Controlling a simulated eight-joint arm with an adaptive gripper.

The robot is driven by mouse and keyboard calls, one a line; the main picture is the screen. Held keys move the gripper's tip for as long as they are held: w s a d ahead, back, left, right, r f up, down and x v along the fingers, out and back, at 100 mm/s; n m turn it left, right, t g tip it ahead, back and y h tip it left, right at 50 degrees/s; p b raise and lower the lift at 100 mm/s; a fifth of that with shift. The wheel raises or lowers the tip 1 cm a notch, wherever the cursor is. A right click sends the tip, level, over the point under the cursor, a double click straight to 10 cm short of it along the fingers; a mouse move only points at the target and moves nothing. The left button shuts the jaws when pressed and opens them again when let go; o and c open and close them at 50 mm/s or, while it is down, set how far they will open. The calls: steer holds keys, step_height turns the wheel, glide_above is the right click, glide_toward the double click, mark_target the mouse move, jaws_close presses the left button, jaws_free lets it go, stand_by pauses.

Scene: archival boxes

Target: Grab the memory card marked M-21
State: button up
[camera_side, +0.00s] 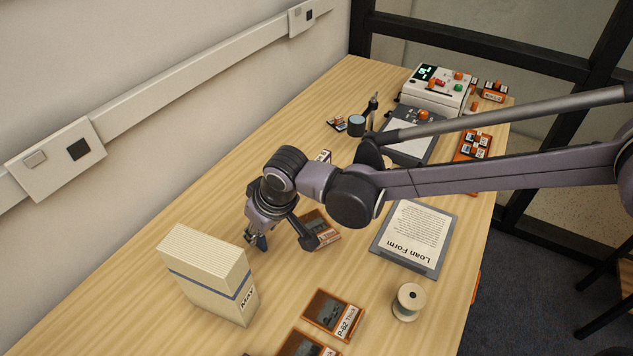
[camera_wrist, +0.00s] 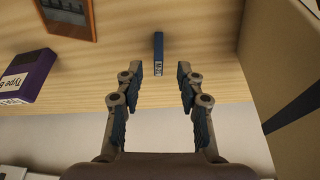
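A thin blue card (camera_wrist: 158,45) stands out against the wood in the wrist view, just beyond my fingertips and roughly midway between them. It has a small white label at its near end, too small to read surely, so I cannot confirm M-21. My gripper (camera_wrist: 158,86) is open, with a finger on each side and nothing between them. In the side view my gripper (camera_side: 256,243) is low over the table, just behind the cream box. The card cannot be clearly told from my blue finger pads there.
The cream box marked MAY (camera_side: 205,275) stands close by; its striped side (camera_wrist: 290,90) fills the wrist view's right. A purple Type B box (camera_wrist: 27,77) lies left. Brown-framed cases (camera_side: 332,314), a spool (camera_side: 408,302) and the Loan Form clipboard (camera_side: 415,236) occupy the table.

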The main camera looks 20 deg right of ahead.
mark_target(259, 240)
steer(key=shift+x, duration=2.85)
steer(key=shift+w, duration=0.15)
jaws_close()
